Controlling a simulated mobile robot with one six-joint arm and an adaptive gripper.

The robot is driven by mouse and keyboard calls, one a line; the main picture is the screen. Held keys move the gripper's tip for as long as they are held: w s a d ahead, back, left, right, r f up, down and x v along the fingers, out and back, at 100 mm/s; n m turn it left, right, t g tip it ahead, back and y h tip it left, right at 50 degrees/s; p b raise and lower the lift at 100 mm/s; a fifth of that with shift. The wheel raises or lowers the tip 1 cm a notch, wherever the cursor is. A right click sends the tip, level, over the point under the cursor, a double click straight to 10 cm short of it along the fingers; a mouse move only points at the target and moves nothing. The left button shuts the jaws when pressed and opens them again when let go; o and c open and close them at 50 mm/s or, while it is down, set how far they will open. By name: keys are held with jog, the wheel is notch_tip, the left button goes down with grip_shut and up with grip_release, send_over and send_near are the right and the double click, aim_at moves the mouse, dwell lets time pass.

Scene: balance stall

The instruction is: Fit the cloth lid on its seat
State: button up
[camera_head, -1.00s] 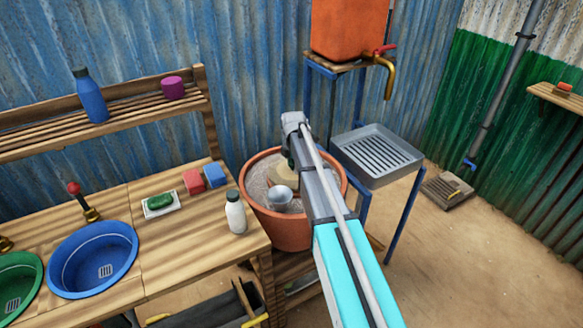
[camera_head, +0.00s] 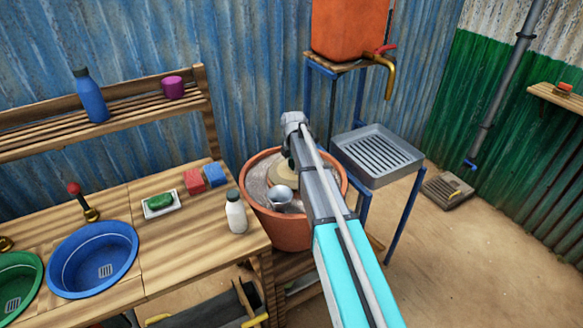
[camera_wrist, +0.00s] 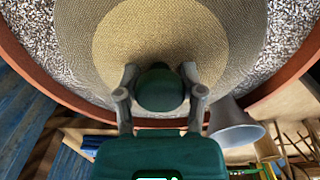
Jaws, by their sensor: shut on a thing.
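The cloth lid (camera_wrist: 160,35) is a round woven disc, tan in the middle with a greyer outer band, and has a dark green knob (camera_wrist: 160,92). My gripper (camera_wrist: 160,76) is shut on this knob, one finger on each side. In the head view the lid's tan part (camera_head: 282,176) shows inside the mouth of the terracotta pot (camera_head: 285,232), partly behind my arm. Speckled grit (camera_wrist: 285,45) shows between the lid and the pot's rim in the wrist view. I cannot tell whether the lid's underside touches its seat.
A grey metal cup (camera_head: 280,196) is at the pot's near side, close beside the lid. The wooden counter with a white bottle (camera_head: 236,213) stands left of the pot. A grey slatted tray (camera_head: 377,155) stands to the right, and an orange tank (camera_head: 350,28) is behind.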

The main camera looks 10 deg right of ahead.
jog(key=shift+f+b, duration=0.3)
jog(key=shift+b, duration=0.05)
dwell(0.4)
dwell(0.4)
jog(key=o, duration=1.1)
jog(key=shift+o, duration=0.6)
jog(key=shift+r+p, duration=2.15)
jog(key=shift+r+p, duration=2.9)
